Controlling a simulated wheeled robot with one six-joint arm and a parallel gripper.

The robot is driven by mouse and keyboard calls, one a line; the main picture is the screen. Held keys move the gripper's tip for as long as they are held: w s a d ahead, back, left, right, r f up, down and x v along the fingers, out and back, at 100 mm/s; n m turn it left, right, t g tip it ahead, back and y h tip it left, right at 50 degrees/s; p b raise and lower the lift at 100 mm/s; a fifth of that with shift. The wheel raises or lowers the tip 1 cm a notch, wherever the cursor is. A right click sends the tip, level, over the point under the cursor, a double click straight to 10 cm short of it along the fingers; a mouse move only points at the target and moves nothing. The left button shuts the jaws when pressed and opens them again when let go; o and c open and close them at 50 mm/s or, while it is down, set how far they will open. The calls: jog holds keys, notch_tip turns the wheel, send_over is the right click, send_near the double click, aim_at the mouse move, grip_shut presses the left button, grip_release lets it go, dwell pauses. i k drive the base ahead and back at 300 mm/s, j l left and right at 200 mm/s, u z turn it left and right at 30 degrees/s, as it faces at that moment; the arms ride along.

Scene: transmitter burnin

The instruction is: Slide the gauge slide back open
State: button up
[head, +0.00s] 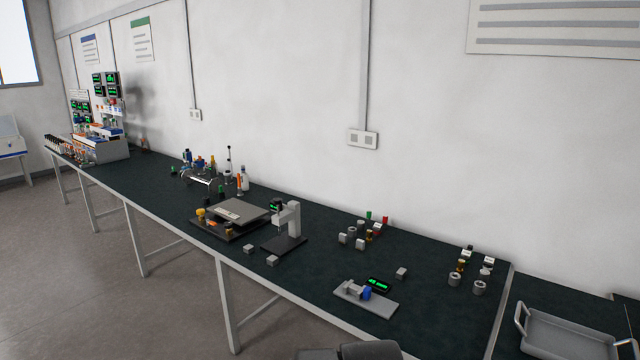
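A small gauge fixture stands near the front edge of the long dark bench, right of the middle. It has a flat light grey base plate (378,305), a grey block (353,288) on its left part and a blue part (366,294) beside that block. A small green-lit display (379,285) is just behind it. The block and blue part look close together, but the fixture is too small to tell how far any slide is open. My gripper is not recognisable in the head view; only dark grey rounded parts, probably mine, show at the bottom edge.
Left of the fixture, a grey stand with an upright column (293,220) has a dark base. Small grey blocks (272,260) lie near it. Several small parts stand behind and right. A grey tray (570,336) with handles is at lower right. Bench between is mostly clear.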

aim_at(365, 293)
jog(key=i, duration=0.5)
jog(key=i+j+z, duration=0.1)
jog(key=i, duration=0.4)
